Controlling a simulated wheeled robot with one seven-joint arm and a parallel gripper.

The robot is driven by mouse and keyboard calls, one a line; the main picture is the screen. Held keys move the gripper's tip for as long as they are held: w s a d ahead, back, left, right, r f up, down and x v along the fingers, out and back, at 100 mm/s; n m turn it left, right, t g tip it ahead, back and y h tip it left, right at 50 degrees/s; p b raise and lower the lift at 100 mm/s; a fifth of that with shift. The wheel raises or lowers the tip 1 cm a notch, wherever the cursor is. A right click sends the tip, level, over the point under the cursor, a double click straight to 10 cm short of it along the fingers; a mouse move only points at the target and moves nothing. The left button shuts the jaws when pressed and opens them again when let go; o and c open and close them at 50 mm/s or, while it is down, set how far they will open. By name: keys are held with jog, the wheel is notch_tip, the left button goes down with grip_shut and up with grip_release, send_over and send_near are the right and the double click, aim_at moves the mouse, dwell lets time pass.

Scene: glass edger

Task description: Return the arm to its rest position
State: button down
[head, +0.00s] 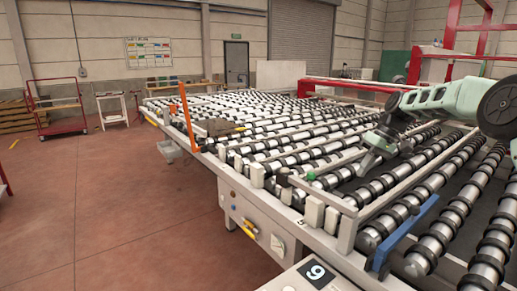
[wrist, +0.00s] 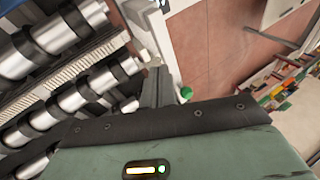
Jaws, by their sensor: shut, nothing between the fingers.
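My arm reaches in from the right in the head view, over the roller table (head: 232,160). My gripper (head: 364,172) hangs at its end, pointing down and to the left just above the rollers. In the wrist view the gripper (wrist: 154,68) shows its fingers together with nothing between them. The table's pale edge rail and a green knob (wrist: 186,93) lie beyond the fingertips. The same green knob (head: 311,176) sits on the front rail in the head view, to the left of the gripper and apart from it.
A blue bar (head: 405,232) lies across the rollers at the near right. An orange upright (head: 187,118) stands at the table's left edge. A red frame (head: 482,38) rises at the back right. A red cart (head: 55,105) stands far left. The floor on the left is largely clear.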

jog(key=s+a+r+n+h, duration=0.2)
jog(key=s+a+r, duration=0.1)
jog(key=s+a, duration=1.85)
jog(key=s+d+f+h, duration=0.1)
jog(key=s+f, duration=0.1)
jog(key=s, duration=1.1)
jog(key=s+d+f+h, duration=0.1)
jog(key=s+d+f, duration=0.1)
jog(key=s, duration=1.1)
jog(key=shift+s+d+f+h, duration=0.2)
jog(key=shift+f+h, duration=0.1)
jog(key=shift+f, duration=0.15)
jog(key=shift+w, duration=0.1)
